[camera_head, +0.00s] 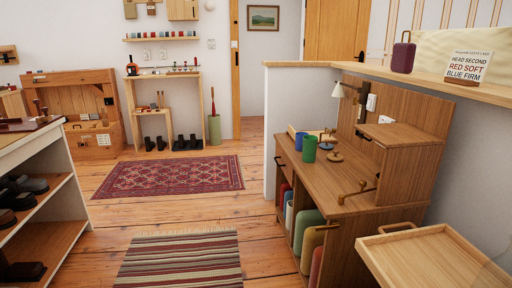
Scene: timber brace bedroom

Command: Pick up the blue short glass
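A blue, short item (300,141), which looks like the blue short glass, stands on the wooden desk (318,178) at the right of the middle. A taller green glass (309,151) stands just to its right and nearer to me, and hides part of it. Neither of my grippers shows in the head view, so I cannot see whether they are open or shut.
Small wooden and blue items (328,142) and a white lamp (340,91) are on the desk. A wooden tray (430,262) is at the front right. Shoe shelves (40,240) stand left. The floor with a red rug (170,176) and a striped rug (181,262) is open.

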